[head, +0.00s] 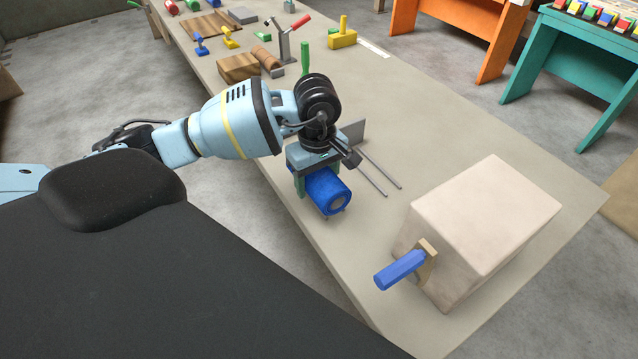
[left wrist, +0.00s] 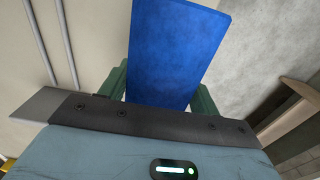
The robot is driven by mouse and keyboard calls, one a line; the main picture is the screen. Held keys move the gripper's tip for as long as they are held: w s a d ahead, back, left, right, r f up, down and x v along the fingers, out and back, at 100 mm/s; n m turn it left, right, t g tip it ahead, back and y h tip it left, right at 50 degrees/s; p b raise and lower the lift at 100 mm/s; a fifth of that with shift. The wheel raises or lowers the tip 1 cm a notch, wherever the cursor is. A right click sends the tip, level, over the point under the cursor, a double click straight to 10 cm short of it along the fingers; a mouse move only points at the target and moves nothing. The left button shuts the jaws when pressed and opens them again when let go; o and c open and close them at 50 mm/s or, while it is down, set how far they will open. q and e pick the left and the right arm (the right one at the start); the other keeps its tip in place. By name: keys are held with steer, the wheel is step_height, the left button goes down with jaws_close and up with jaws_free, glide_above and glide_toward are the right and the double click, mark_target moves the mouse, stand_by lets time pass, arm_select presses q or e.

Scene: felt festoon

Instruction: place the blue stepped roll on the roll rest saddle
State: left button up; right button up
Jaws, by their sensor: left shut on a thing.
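The blue stepped roll (head: 325,192) is under my left gripper (head: 317,180), near the left edge of the table. One round end with a smaller grey-blue centre faces the front right. My left gripper is shut on it, with green fingers on both sides; the roll also fills the middle of the left wrist view (left wrist: 178,50). I cannot tell whether the roll touches the table. Two parallel grey rods (head: 375,175) lie just right of the roll and apart from it; they may be the roll rest saddle, but I cannot tell. My right gripper is not in view.
A large pale block (head: 490,220) with a blue handle (head: 400,269) stands at the front right. A lever clamp with a red handle (head: 300,22), wooden blocks (head: 239,68) and small coloured tools stand farther back. The table (head: 430,130) is bare right of the rods.

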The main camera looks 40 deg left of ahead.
arm_select(q)
steer(key=shift+w+a, duration=0.15)
steer(key=shift+w, duration=0.3)
steer(key=shift+w+a, duration=0.1)
steer(key=shift+w, duration=0.15)
step_height(320, 180, down, 3)
steer(key=shift+w+f, duration=0.1)
steer(key=shift+f, duration=0.15)
steer(key=shift+f, duration=0.1)
steer(key=shift+f, duration=0.15)
steer(key=o, duration=1.3)
